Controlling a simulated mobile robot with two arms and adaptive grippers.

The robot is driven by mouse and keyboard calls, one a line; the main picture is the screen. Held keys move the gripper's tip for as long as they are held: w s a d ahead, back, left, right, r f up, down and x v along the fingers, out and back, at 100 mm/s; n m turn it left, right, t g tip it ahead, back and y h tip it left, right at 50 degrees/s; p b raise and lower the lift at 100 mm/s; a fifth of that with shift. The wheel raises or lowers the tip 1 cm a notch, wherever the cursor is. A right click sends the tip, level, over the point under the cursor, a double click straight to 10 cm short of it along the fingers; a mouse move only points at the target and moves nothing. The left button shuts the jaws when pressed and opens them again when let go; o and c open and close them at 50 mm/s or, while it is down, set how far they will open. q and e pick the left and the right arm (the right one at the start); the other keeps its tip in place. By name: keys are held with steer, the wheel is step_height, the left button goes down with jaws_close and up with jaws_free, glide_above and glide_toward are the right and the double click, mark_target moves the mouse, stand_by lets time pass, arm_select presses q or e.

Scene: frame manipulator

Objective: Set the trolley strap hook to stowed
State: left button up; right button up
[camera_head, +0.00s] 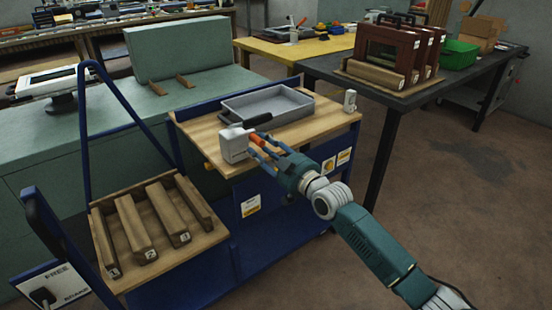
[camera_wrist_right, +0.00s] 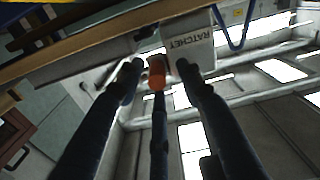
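The blue trolley (camera_head: 285,190) has a wooden top. A white box (camera_head: 236,144) stands at its front edge, and an orange-red cylindrical handle (camera_head: 257,139) sticks out from it. In the right wrist view the box (camera_wrist_right: 197,42) reads "RATCHET". My right gripper (camera_head: 262,145) is at this handle, with fingers on either side. In the wrist view the fingers are spread, with gaps to the orange handle (camera_wrist_right: 156,72). A panel (camera_head: 62,283) at lower left reads "FREE" and carries a black part; I cannot tell if this is the strap hook. My left gripper is out of view.
A grey tray (camera_head: 300,104) lies on the trolley top, with a small white block (camera_head: 350,100) at the right corner. A wooden rack (camera_head: 165,240) with numbered bars sits lower left. A dark table (camera_head: 440,98) holds brown frames (camera_head: 383,52). The floor at right is clear.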

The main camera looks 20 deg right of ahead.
steer(key=v, duration=1)
steer(key=shift+s, duration=0.2)
